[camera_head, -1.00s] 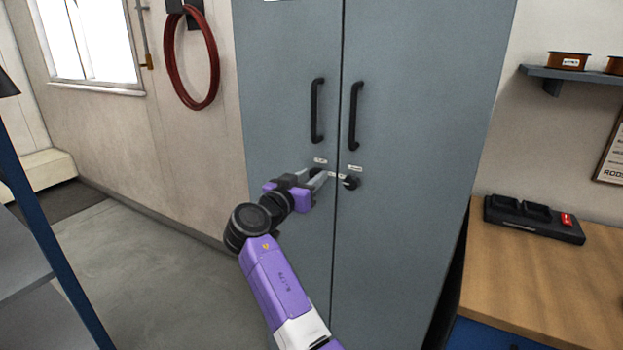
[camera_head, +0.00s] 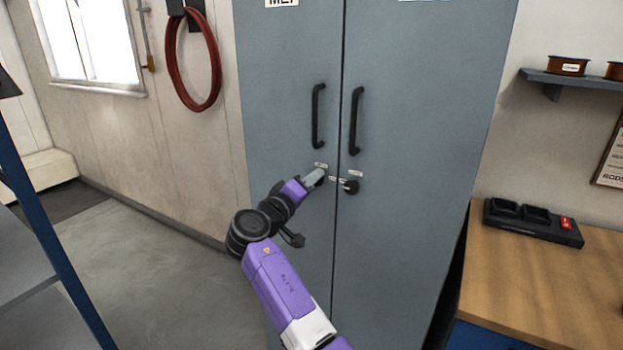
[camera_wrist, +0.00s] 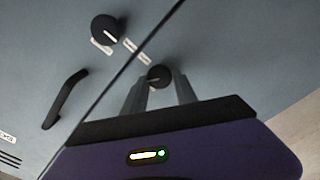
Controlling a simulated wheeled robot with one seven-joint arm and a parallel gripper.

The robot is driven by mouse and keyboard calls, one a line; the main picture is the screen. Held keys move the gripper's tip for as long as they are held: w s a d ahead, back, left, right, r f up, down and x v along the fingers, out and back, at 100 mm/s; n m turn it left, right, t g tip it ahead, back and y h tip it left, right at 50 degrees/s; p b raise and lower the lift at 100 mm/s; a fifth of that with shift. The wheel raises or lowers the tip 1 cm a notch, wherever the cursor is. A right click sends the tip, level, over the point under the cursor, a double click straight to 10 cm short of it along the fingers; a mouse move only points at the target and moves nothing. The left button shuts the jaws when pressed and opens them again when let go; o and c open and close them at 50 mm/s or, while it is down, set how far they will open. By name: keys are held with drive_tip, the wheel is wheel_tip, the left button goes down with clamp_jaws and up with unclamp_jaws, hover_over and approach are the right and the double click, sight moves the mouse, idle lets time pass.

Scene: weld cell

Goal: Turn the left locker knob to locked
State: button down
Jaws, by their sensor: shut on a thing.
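The grey locker (camera_head: 285,85) has two doors, each with a black handle and a round knob. My gripper (camera_head: 318,178) is at the left door's knob, below the left handle (camera_head: 318,116). In the wrist view the left knob (camera_wrist: 159,75) sits between the fingertips of my gripper (camera_wrist: 160,88), which are shut on it. A light mark shows on that knob, but its exact setting is too small to tell. The right knob (camera_head: 351,187) is free; in the wrist view it is the larger black disc (camera_wrist: 106,29) with a white line. Small white labels (camera_head: 321,165) are near the knobs.
A wooden bench (camera_head: 540,275) with a black charger (camera_head: 533,222) stands at right. A blue shelf frame (camera_head: 45,240) is at left. A red hose (camera_head: 213,60) hangs on the wall. The floor left of the locker is clear.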

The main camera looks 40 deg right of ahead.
drive_tip(key=shift+f+n+p, duration=0.1)
drive_tip(key=shift+n+p, duration=1.75)
drive_tip(key=shift+n, duration=1.45)
drive_tip(key=c, duration=1)
unclamp_jaws()
drive_tip(key=shift+a, duration=0.1)
drive_tip(key=shift+b+v, duration=0.7)
drive_tip(key=shift+v, duration=3.15)
